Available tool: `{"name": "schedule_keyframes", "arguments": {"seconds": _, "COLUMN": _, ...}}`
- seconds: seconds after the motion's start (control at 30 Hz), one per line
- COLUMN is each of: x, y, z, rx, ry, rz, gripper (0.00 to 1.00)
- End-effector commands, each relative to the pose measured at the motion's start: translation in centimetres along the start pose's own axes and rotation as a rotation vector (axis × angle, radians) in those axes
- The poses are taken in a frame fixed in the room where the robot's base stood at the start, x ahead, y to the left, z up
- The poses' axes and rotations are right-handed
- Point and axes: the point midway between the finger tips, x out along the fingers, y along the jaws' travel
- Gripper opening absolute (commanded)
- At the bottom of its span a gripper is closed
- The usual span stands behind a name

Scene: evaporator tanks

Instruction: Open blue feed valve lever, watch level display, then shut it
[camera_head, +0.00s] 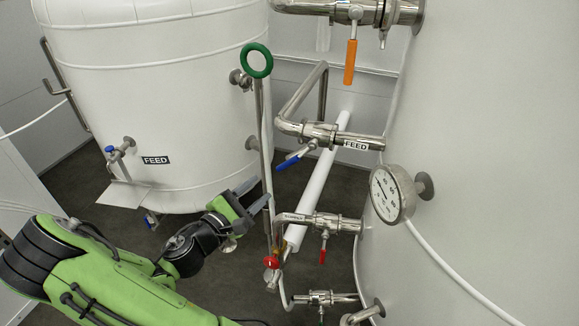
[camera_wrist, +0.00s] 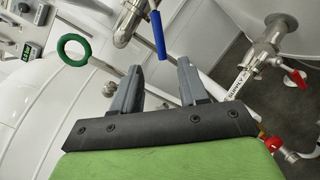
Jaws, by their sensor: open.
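The blue feed valve lever (camera_head: 288,162) hangs down and to the left from a steel valve beside a FEED label (camera_head: 357,146). In the wrist view the blue lever (camera_wrist: 158,35) shows just beyond my fingertips, roughly in line with the gap between them. My gripper (camera_head: 262,193) is open and empty, below and left of the lever, apart from it. Its two grey fingers also show in the wrist view (camera_wrist: 160,66). Small panels with screens (camera_wrist: 31,52) sit at the wrist view's upper left; their readings are too small to tell.
A green ring handle (camera_head: 256,60) tops a vertical rod near my gripper. A red-handled valve (camera_head: 322,255), an orange lever (camera_head: 350,62) and a round dial gauge (camera_head: 386,195) are at the right tank. Another FEED-labelled tank (camera_head: 170,100) stands left. Bare floor shows below the pipes.

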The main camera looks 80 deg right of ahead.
Motion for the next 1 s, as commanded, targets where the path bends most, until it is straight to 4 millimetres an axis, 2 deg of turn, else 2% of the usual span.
{"name": "schedule_keyframes", "arguments": {"seconds": 0.17, "x": 2.3, "y": -0.2, "z": 0.0, "rx": 0.002, "ry": -0.001, "rz": -0.008, "gripper": 0.43}}
{"name": "schedule_keyframes", "arguments": {"seconds": 0.4, "x": 8.2, "y": 0.0, "z": 0.2, "rx": 0.002, "ry": -0.005, "rz": -0.004, "gripper": 0.43}}
{"name": "schedule_keyframes", "arguments": {"seconds": 0.6, "x": 11.8, "y": 0.1, "z": 0.1, "rx": 0.002, "ry": -0.001, "rz": -0.002, "gripper": 0.43}}
{"name": "schedule_keyframes", "arguments": {"seconds": 0.73, "x": 12.7, "y": 0.0, "z": 0.0, "rx": 0.001, "ry": 0.001, "rz": 0.0, "gripper": 0.43}}
{"name": "schedule_keyframes", "arguments": {"seconds": 0.97, "x": 12.7, "y": 0.0, "z": 0.0, "rx": 0.0, "ry": 0.002, "rz": 0.0, "gripper": 0.43}}
{"name": "schedule_keyframes", "arguments": {"seconds": 1.0, "x": 12.7, "y": 0.0, "z": 0.0, "rx": 0.0, "ry": 0.002, "rz": 0.0, "gripper": 0.37}}
